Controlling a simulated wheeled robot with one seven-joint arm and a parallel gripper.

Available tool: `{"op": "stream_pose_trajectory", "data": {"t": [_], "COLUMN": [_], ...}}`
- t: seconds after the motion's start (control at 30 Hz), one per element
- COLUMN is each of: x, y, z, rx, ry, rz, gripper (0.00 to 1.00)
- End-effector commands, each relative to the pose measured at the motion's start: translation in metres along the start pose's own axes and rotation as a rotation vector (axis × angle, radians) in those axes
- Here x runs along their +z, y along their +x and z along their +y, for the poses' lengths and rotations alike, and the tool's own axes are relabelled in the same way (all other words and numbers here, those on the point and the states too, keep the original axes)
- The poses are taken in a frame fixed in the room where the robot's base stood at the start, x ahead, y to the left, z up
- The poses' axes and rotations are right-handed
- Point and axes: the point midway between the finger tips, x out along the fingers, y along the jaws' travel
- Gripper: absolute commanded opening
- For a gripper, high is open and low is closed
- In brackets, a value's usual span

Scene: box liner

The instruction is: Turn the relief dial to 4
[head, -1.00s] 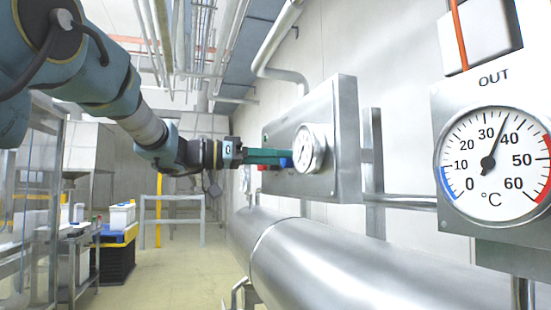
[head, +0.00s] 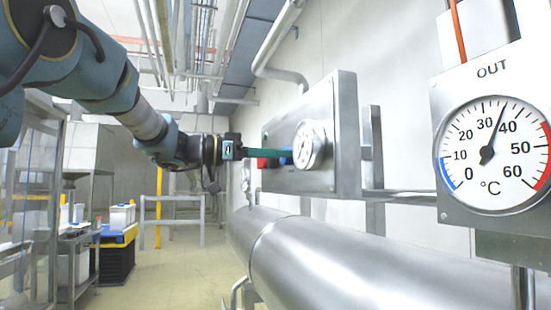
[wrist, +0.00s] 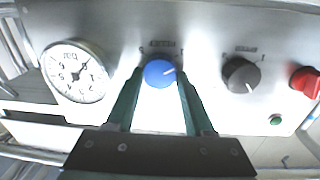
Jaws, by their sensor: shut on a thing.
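A blue dial (wrist: 159,73) sits on the steel panel (wrist: 210,55), with a white mark pointing right and slightly up. My gripper (wrist: 161,82) is shut on this blue dial, one green finger on each side. A grey dial (wrist: 241,76) is to its right, its mark pointing down and slightly right. The labels above both dials are too blurred to read, so I cannot tell which is the relief dial. In the head view my gripper (head: 268,154) reaches the panel (head: 345,130) from the left, and the blue dial (head: 286,158) shows only partly behind the gauge.
A round gauge (wrist: 75,72) is left of the blue dial. A red knob (wrist: 305,82) and a green button (wrist: 275,120) are at the right. A large pipe (head: 350,255) runs below the panel. A thermometer (head: 492,160) hangs at the right.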

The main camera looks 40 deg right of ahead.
Motion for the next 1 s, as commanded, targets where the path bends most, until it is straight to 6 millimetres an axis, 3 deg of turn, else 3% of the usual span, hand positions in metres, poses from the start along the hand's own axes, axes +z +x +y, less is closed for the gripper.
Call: {"op": "stream_pose_trajectory", "data": {"t": [1.0], "x": [0.004], "y": [0.0], "z": [0.0043], "rx": [-0.011], "ry": [0.964], "rz": [-0.059], "gripper": [0.0]}}
